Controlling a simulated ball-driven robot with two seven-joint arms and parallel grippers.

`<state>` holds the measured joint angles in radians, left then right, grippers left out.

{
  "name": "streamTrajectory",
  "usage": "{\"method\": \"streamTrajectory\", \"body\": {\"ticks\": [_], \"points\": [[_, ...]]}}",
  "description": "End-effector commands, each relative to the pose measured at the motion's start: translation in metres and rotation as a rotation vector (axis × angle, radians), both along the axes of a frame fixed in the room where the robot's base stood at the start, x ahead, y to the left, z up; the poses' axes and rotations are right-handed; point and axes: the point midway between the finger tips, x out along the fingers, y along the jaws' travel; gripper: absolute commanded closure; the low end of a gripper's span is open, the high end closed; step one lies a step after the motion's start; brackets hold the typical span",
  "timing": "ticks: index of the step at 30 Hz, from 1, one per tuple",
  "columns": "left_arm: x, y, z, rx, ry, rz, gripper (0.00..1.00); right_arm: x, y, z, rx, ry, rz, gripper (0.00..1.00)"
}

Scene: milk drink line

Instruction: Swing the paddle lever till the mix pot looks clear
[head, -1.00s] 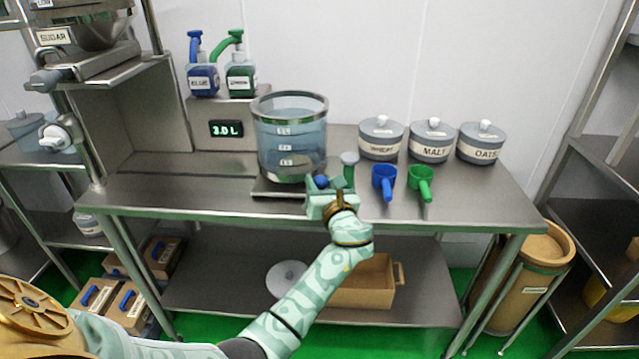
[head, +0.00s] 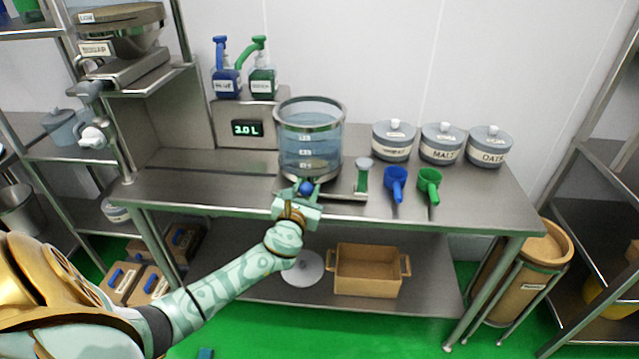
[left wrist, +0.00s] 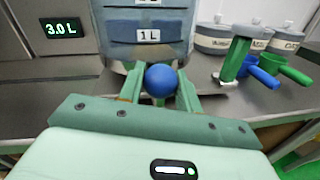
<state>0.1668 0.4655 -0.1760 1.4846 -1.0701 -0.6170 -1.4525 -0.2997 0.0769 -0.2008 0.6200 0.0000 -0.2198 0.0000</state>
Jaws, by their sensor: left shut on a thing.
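The mix pot (head: 310,128), a clear round vessel with a metal rim and level labels, stands on a low metal base at the bench's front. Its contents look blue-grey and see-through, with a tan-grey patch low inside. The paddle lever's blue ball knob (head: 306,187) is in front of the pot; the rest of the lever is hidden. My left gripper (head: 306,190) is shut on this knob. In the left wrist view the knob (left wrist: 161,81) sits between the two green fingers, with the pot (left wrist: 145,35) right behind. My right gripper is out of view.
A green-handled post (head: 362,175) stands right of the pot. Blue (head: 396,184) and green (head: 429,184) scoops and several lidded jars (head: 442,144) lie further right. A display (head: 251,128) reads 3.0 L. A tan crate (head: 368,270) sits on the lower shelf.

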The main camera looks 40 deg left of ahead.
Motion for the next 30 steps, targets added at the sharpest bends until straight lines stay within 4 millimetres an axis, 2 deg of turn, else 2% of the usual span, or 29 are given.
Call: {"method": "streamTrajectory", "body": {"ticks": [5,18,30], "points": [[-0.013,0.023,-0.004,0.008,0.005,-0.157,1.00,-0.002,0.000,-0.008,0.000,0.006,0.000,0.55],[-0.026,0.076,-0.003,0.005,0.000,-0.143,1.00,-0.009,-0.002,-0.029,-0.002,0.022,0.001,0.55],[-0.026,0.097,-0.001,0.002,-0.003,-0.141,1.00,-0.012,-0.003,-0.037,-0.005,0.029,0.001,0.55]]}}
